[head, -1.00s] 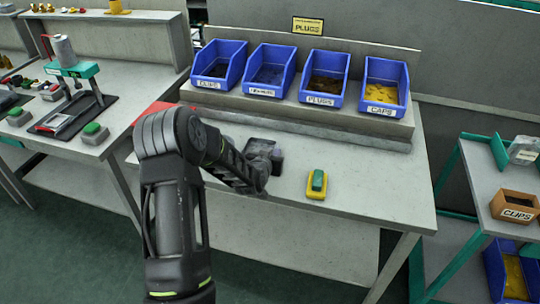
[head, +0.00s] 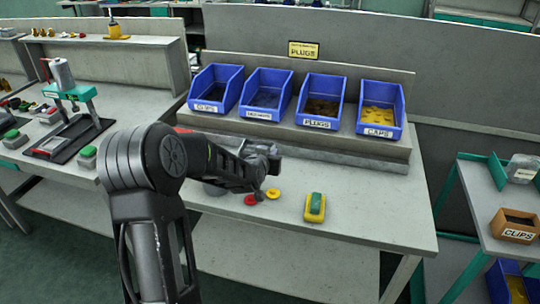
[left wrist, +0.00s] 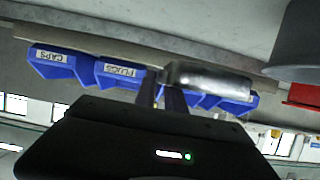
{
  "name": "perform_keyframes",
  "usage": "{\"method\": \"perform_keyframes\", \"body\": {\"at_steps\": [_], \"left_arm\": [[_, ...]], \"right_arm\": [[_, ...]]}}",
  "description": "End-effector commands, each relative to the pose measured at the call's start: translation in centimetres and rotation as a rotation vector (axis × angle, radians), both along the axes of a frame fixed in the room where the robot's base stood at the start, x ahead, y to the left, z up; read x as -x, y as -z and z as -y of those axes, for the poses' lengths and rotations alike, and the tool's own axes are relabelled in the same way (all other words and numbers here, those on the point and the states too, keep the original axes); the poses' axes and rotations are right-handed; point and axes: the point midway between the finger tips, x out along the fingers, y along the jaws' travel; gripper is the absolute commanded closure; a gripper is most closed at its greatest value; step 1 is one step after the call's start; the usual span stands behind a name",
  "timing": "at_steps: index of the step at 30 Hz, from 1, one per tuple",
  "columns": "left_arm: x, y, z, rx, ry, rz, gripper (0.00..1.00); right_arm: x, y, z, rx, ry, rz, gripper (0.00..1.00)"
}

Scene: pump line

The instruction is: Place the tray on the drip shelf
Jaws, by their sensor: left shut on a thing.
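My left gripper (head: 264,160) is over the middle bench, in front of the blue bins, mostly hidden by my own arm. In the left wrist view its fingers (left wrist: 163,95) are shut on a grey metallic piece (left wrist: 210,77), which I take for the tray. In the head view the tray cannot be told clearly from the dark gripper; it is held up near the bins' ledge. I cannot pick out for sure which surface is the drip shelf. My right gripper is not in view.
Several blue bins (head: 268,95) stand on a raised ledge (head: 355,146). A red disc (head: 251,200), a yellow disc (head: 273,194) and a green-and-yellow block (head: 315,208) lie on the bench (head: 380,215). The front right of the bench is clear. A press (head: 68,90) stands left.

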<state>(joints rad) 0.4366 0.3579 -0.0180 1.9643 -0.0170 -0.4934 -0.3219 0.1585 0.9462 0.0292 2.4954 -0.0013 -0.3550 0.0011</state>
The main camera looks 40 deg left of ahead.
Motion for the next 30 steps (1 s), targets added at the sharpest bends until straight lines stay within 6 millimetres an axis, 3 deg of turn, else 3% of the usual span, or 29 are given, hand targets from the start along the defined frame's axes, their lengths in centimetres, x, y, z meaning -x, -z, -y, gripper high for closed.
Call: {"method": "perform_keyframes", "body": {"at_steps": [16,20,23,25,30], "left_arm": [[0.0,-0.2,-0.2,-0.001,-0.001,0.002,1.00],[1.1,1.0,0.8,0.002,-0.005,-0.001,1.00],[2.1,1.8,3.3,0.003,0.010,-0.001,1.00],[2.7,1.9,6.0,0.001,0.035,0.000,1.00],[4.8,1.7,14.3,0.001,0.131,0.002,1.00]], "right_arm": [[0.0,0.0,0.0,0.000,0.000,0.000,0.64],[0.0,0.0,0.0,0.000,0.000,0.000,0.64],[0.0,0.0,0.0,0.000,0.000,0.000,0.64],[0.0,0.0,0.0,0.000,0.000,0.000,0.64],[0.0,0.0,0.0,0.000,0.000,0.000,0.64]]}}
